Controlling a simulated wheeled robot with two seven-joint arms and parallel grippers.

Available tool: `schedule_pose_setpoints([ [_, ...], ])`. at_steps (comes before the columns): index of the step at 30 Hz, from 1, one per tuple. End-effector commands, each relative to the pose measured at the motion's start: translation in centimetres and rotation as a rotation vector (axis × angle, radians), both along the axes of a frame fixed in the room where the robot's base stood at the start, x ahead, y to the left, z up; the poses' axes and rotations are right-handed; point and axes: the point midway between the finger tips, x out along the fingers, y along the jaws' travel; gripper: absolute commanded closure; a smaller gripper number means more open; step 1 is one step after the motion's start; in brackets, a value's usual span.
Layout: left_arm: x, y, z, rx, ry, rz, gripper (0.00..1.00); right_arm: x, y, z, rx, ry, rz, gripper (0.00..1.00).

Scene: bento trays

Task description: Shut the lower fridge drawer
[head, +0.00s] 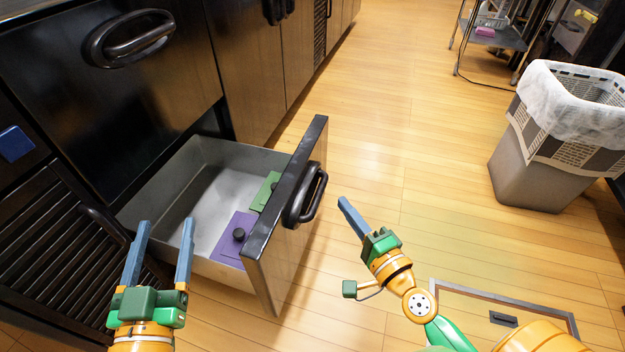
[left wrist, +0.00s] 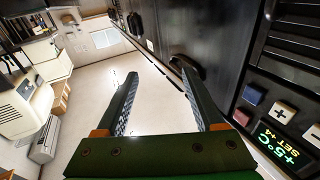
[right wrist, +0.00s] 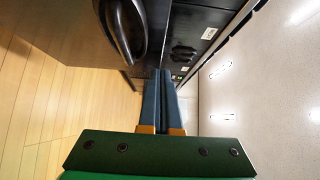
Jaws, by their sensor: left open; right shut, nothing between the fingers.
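The lower fridge drawer (head: 283,232) is pulled out, its dark front standing well away from the black cabinet. The drawer's black handle (head: 306,195) is on the outer face; a black handle also shows close up in the right wrist view (right wrist: 126,28). My right gripper (head: 343,202) is shut and empty, to the right of the drawer front and apart from it. My left gripper (head: 167,226) is open and empty, left of the drawer front, near the drawer's near side.
The closed upper drawer (head: 110,90) is above, with its own handle (head: 132,38). A lined grey bin (head: 540,170) stands at the right, and a metal cart (head: 497,38) at the back. The wooden floor between drawer and bin is clear.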

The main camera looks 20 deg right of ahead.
Motion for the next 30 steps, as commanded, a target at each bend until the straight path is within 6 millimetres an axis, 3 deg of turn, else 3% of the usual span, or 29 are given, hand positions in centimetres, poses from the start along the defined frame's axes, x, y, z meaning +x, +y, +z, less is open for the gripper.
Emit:
schedule_pose_setpoints([
  [8,-0.5,0.9,-5.8,0.065,0.308,0.024,0.3,2.6,0.3,0.2,-0.001,-0.001,0.0,1.0],
  [18,-3.7,2.4,-12.2,0.136,0.67,0.049,0.3,7.6,1.7,0.1,0.002,0.0,0.001,1.0],
  [24,-5.4,3.0,-14.3,0.16,0.8,0.057,0.3,8.9,3.5,0.1,0.001,0.0,0.0,1.0],
  [30,-5.9,3.2,-14.8,0.166,0.833,0.059,0.3,9.3,4.1,0.0,-0.002,0.001,0.001,1.0],
])
